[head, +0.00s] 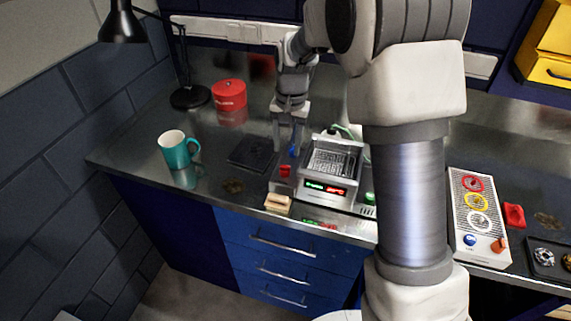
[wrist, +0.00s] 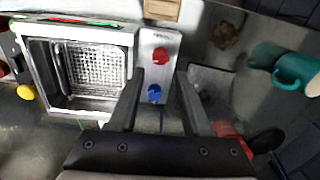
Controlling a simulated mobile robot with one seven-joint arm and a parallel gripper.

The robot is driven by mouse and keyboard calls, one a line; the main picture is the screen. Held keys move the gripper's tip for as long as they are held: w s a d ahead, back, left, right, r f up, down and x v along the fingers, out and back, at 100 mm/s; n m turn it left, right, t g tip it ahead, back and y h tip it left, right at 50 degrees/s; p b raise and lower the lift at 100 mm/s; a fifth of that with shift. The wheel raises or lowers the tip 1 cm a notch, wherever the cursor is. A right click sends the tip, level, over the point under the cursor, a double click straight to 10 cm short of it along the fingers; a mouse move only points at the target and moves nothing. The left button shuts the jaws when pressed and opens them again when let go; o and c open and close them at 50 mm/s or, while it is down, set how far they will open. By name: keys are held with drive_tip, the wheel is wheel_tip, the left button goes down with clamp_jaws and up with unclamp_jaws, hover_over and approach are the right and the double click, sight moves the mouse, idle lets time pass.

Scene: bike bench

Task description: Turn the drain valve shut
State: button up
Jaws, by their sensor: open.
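A narrow metal panel (wrist: 160,50) beside the cleaner carries a red knob (wrist: 161,56) and a blue knob (wrist: 154,94). The red knob (head: 285,170) and the blue knob (head: 293,151) also show in the head view. I cannot read which one is the drain valve. My gripper (wrist: 158,76) is open and points down over the panel; it also shows in the head view (head: 289,148). In the wrist view its fingers lie on either side of the blue knob. I cannot tell their height above it, and no contact shows.
The cleaner (head: 335,168), with a wire basket and lit displays, stands right of the panel. A black mat (head: 252,153), teal mug (head: 175,149), red tin (head: 229,95) and lamp (head: 123,24) are left. A wooden block (head: 277,203) lies in front. A ringed box (head: 477,212) stands right.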

sight(285, 166)
drive_tip(key=f, duration=0.7)
drive_tip(key=shift+w+a+f, duration=0.1)
drive_tip(key=shift+a+f, duration=0.1)
drive_tip(key=shift+f, duration=0.15)
clamp_jaws()
